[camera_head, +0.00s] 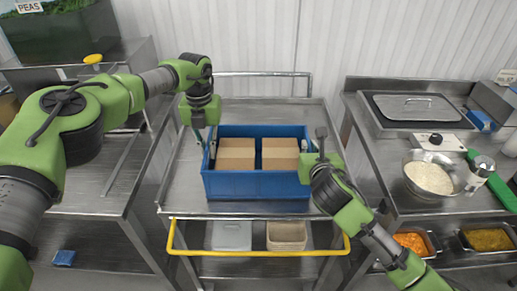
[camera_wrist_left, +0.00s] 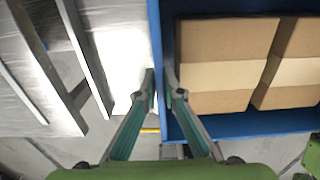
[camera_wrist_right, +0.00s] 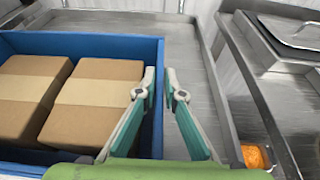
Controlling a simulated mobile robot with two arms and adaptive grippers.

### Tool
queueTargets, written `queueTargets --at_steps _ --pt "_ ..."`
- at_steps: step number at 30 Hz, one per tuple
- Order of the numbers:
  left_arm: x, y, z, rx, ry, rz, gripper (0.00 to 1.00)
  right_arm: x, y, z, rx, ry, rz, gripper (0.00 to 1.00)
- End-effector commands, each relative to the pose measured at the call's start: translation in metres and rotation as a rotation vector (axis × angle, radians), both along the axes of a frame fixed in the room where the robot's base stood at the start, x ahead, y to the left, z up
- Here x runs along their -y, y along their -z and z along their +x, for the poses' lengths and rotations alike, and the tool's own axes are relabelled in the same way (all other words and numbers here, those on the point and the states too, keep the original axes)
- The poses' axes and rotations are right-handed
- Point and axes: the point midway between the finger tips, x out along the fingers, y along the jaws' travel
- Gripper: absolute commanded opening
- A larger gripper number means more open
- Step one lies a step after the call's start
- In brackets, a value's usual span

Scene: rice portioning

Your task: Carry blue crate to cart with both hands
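The blue crate (camera_head: 256,184) is on the top shelf of the cart (camera_head: 183,185), above its yellow handle; I cannot tell whether it bears fully on the shelf. Two cardboard boxes (camera_head: 236,153) (camera_head: 280,153) lie side by side in it. My left gripper (camera_wrist_left: 160,82) is shut on the crate's left wall, one finger outside and one inside. My right gripper (camera_wrist_right: 160,82) is shut on the right wall in the same way, with little gap between its fingers. The crate's wall also shows in the right wrist view (camera_wrist_right: 90,45).
A steel counter (camera_head: 118,190) stands left of the cart. The counter on the right holds a lidded pan (camera_head: 415,108), a rice bowl (camera_head: 431,177) and a green tray (camera_head: 495,183). Containers (camera_head: 230,236) (camera_head: 287,236) sit on the cart's lower shelf.

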Motion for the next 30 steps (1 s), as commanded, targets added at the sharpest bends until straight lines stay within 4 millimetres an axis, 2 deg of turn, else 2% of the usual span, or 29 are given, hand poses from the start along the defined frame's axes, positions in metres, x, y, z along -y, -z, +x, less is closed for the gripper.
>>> queueTargets --at_steps 11,14,17,24,30 --pt "0.000 -0.002 0.000 0.001 0.000 -0.001 0.22 0.000 -0.001 0.000 0.000 0.000 0.000 0.23" --pt "0.000 -0.008 0.000 0.001 0.000 -0.001 0.22 0.000 -0.001 0.000 0.000 -0.001 0.000 0.23" --pt "0.000 -0.022 0.001 0.004 0.000 -0.001 0.22 0.000 -0.001 0.000 0.000 -0.001 0.001 0.23" --pt "0.000 -0.074 0.001 0.005 -0.001 -0.002 0.22 0.000 -0.001 0.000 0.000 -0.001 0.001 0.23" --pt "0.000 -0.107 0.001 0.003 -0.002 -0.001 0.22 0.000 -0.001 0.000 0.000 -0.001 0.001 0.23"
